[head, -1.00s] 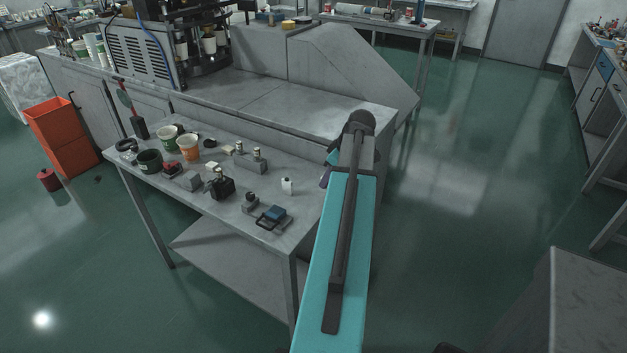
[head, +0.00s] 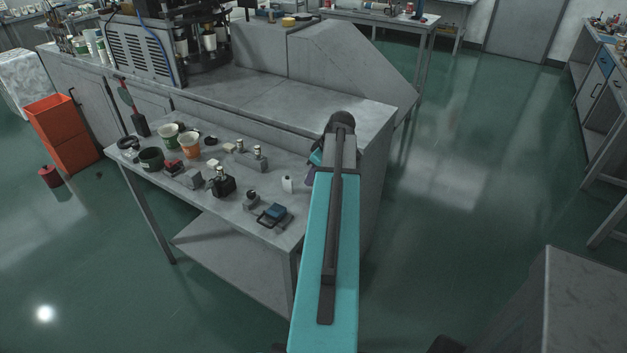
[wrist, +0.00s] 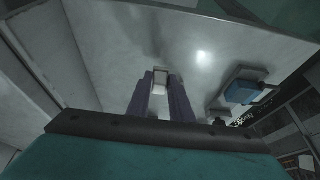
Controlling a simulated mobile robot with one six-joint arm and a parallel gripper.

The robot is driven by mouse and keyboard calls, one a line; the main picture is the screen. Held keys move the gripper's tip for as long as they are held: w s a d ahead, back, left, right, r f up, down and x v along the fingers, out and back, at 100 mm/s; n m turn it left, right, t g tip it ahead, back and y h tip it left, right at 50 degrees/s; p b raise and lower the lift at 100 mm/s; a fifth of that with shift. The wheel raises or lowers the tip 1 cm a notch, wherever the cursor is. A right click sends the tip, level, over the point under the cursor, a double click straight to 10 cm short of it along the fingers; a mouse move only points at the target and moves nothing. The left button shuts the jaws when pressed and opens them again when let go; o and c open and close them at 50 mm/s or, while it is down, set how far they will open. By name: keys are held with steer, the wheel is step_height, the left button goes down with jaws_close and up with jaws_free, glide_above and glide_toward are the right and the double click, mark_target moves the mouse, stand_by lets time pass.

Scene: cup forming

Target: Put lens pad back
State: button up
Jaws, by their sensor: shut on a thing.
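My gripper (wrist: 160,84) is shut, its two purple fingers pointing at the grey table. A small pale block, which I take for the lens pad (wrist: 160,80), shows between the fingertips. In the head view my gripper (head: 312,178) is over the right end of the table, partly hidden by my teal arm; the held thing is hidden there.
A grey machine bench (head: 290,100) stands behind. Bare tabletop lies around the white bottle.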

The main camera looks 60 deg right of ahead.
steer(key=shift+f+p, duration=0.4)
steer(key=shift+f, duration=0.75)
steer(key=shift+f, duration=0.15)
steer(key=o, duration=1)
steer(key=shift+c, duration=0.2)
steer(key=shift+r, duration=0.25)
steer(key=b+v, duration=0.2)
steer(key=v, duration=0.9)
steer(key=shift+s+r+b, duration=0.15)
steer(key=shift+r+b, duration=0.15)
steer(key=shift+r, duration=0.1)
steer(key=shift+r, duration=0.1)
